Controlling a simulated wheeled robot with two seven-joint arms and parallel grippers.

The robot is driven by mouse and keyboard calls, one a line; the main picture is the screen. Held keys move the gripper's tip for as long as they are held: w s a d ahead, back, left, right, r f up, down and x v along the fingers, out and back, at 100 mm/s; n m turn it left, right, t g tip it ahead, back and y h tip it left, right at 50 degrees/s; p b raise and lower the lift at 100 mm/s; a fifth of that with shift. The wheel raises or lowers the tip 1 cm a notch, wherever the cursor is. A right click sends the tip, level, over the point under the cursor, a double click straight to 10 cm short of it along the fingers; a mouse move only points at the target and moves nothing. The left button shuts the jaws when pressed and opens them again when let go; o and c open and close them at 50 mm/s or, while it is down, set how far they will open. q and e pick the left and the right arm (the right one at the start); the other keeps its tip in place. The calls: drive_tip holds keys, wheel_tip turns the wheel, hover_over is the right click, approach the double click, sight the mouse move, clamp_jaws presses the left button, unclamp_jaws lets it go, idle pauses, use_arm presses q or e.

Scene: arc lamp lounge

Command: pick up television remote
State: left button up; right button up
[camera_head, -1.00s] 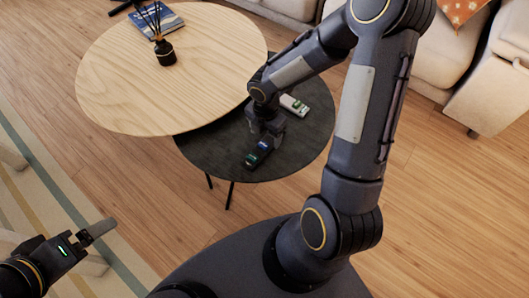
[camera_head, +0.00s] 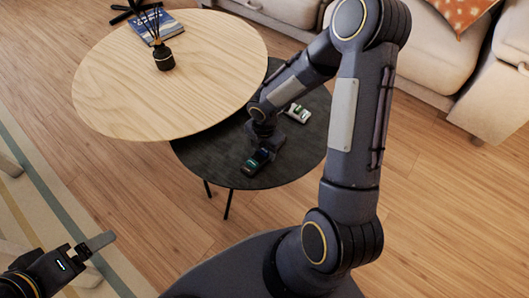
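A small dark, oblong object (camera_head: 256,162) with a greenish patch lies on the dark round table (camera_head: 205,158). It may be the television remote, but it is too small to be sure. A pale handheld object (camera_head: 298,113) with a green patch lies farther back on the same table. My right gripper (camera_head: 265,145) points down at the dark object's far end. Its fingers are small and dark, so I cannot tell whether they are open or grip it. My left gripper (camera_head: 98,243) is at the lower left, away from the table, with nothing visible held.
A higher light wood table (camera_head: 120,90) overlaps the dark table at the left. It holds a reed diffuser (camera_head: 164,56) and a blue book (camera_head: 150,24). Pale sofas (camera_head: 450,75) stand behind. Open wood floor (camera_head: 430,215) lies to the right.

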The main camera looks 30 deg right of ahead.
drive_tip(key=c, duration=0.6)
drive_tip(key=shift+r, duration=0.15)
